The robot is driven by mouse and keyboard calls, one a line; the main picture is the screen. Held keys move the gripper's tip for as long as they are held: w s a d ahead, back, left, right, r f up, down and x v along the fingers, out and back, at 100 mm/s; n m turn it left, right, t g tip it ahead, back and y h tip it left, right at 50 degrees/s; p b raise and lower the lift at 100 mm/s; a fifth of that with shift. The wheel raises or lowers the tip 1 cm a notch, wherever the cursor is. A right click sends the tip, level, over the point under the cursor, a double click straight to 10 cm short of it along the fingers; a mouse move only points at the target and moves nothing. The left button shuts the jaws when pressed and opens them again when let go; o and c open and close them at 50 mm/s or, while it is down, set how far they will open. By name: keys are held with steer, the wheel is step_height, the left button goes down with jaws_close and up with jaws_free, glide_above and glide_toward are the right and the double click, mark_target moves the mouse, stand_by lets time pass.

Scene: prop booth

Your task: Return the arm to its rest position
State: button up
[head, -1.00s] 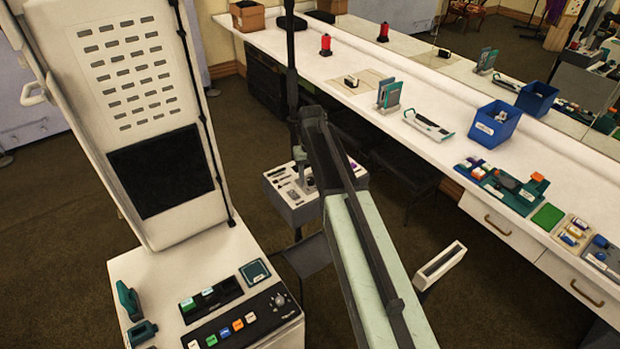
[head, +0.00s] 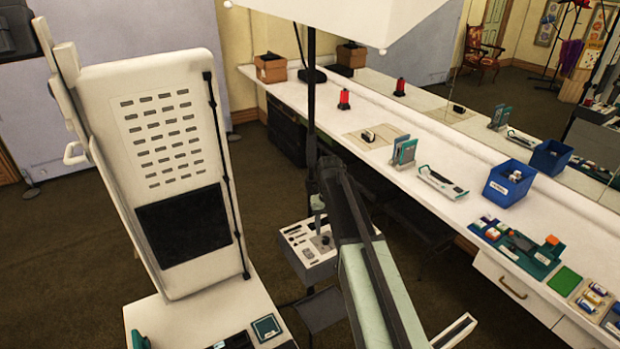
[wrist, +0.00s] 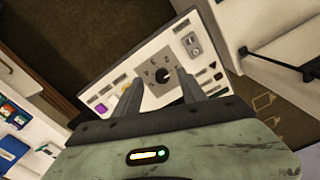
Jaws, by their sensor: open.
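My arm reaches from the bottom of the head view toward a grey box with a white control panel (head: 298,236). My gripper (head: 318,204) is at the arm's far end, small and partly hidden by the arm, in front of or over that panel. In the wrist view my gripper (wrist: 160,90) has its two grey fingers apart, with nothing between them. Beyond the fingertips lies the panel (wrist: 125,72) with a dark round knob (wrist: 163,77). I cannot tell how far the fingertips are from the panel.
A tall white backrest-like unit (head: 155,110) stands at the left. A long white counter (head: 400,190) on the right carries a blue bin (head: 508,185), a red spool (head: 344,99) and trays. A white overhead piece (head: 360,15) hangs at the top. Brown floor lies between.

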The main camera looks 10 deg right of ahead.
steer(key=s+f+b, duration=0.4)
steer(key=s+f, duration=0.1)
steer(key=s, duration=0.5)
steer(key=s+f+b, duration=0.4)
steer(key=s+f, duration=0.1)
steer(key=s, duration=0.4)
steer(key=shift+s+a+b, duration=0.2)
steer(key=shift+s+b, duration=0.2)
